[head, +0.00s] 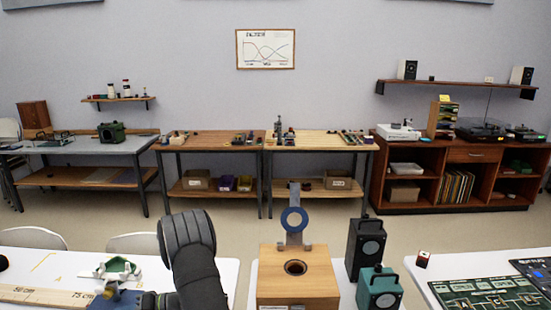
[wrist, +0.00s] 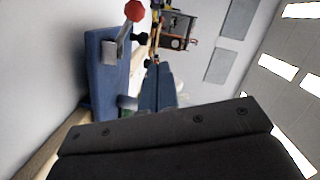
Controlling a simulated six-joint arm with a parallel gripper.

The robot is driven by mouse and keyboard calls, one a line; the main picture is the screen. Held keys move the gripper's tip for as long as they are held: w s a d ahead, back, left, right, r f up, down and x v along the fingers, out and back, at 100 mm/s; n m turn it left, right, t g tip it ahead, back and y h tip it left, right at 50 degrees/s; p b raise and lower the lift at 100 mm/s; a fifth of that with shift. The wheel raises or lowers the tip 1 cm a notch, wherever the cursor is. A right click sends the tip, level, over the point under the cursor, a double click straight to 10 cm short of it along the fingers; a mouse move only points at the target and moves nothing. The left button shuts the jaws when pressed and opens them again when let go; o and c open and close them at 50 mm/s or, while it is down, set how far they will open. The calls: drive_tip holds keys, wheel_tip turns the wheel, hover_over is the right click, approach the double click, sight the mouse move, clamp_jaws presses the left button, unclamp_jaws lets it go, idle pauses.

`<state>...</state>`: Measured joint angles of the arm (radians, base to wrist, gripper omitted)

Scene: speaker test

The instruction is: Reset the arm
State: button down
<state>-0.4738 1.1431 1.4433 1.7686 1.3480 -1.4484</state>
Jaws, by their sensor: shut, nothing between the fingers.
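My arm (head: 190,260) shows in the head view as a thick dark link rising at the lower left of centre, with another dark part low beside it. My gripper (wrist: 155,66) shows in the wrist view, where two blue-grey fingers lie together and hold nothing. The dark housing at the bottom of that view is mine and hides what is below. I cannot make out the fingertips in the head view. Beside the fingers, to their left in the wrist view, is a blue upright block (wrist: 95,85) with a grey bracket and a red knob (wrist: 135,11). I cannot tell whether the gripper touches it.
A wooden box (head: 297,278) with a round hole and a blue ring on a stand is right of my arm. A black speaker (head: 365,252) and a teal speaker (head: 379,290) stand beside it. A ruler (head: 50,295) lies left. Green circuit boards (head: 490,294) lie right.

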drive_tip(key=shift+w, duration=0.1)
idle(0.6)
drive_tip(key=s+d+r+n+t, duration=0.1)
drive_tip(key=s+d+r+n, duration=0.15)
drive_tip(key=d, duration=0.35)
drive_tip(key=s+d+r+n+t, duration=0.1)
drive_tip(key=d+r+n, duration=0.15)
drive_tip(key=d, duration=0.35)
drive_tip(key=a+f, duration=0.3)
drive_tip(key=a, duration=0.8)
drive_tip(key=w+d+f+m+g, duration=0.1)
drive_tip(key=w+d+m+g, duration=0.1)
drive_tip(key=w+m, duration=0.5)
drive_tip(key=shift+w+d+f, duration=0.25)
drive_tip(key=shift+w+d, duration=0.15)
drive_tip(key=shift+w, duration=0.15)
